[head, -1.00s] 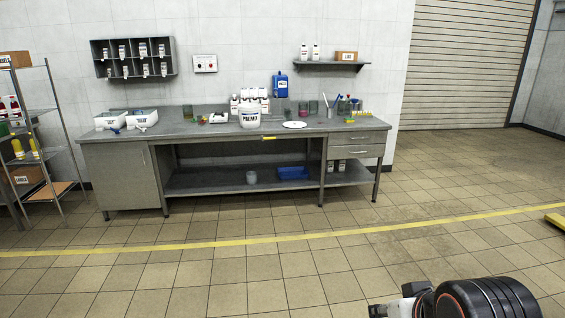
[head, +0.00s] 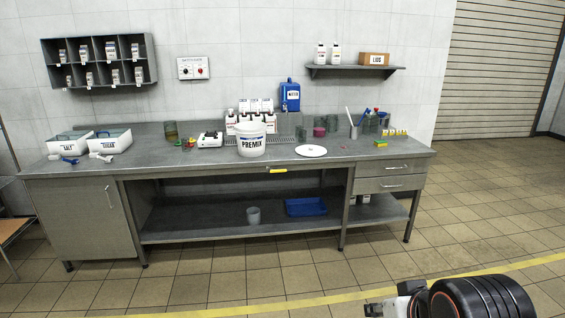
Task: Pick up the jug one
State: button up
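No label reading "jug" is legible, so I cannot tell for sure which thing is the jug. A blue handled container (head: 290,95) with a white label stands upright at the back of the grey workbench (head: 330,163). A white tub marked PREMIX (head: 251,141) stands in front of it to the left. A small grey cup-like vessel (head: 253,216) stands on the bench's lower shelf. My gripper (head: 375,309) shows at the bottom right edge beside my dark arm link, well in front of the bench and far from these things. Its fingers are too small and cut off to read.
White bottles (head: 245,125), a white plate (head: 311,151), greenish glass vessels (head: 354,131) and two white bins (head: 109,140) crowd the benchtop. A blue tray (head: 306,207) lies on the lower shelf. The tiled floor before the bench is clear, crossed by a yellow line (head: 290,303).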

aim_at(319, 122)
jog(key=i+j, duration=0.15)
jog(key=i, duration=0.9)
jog(key=i+j, duration=0.15)
jog(key=i, duration=0.95)
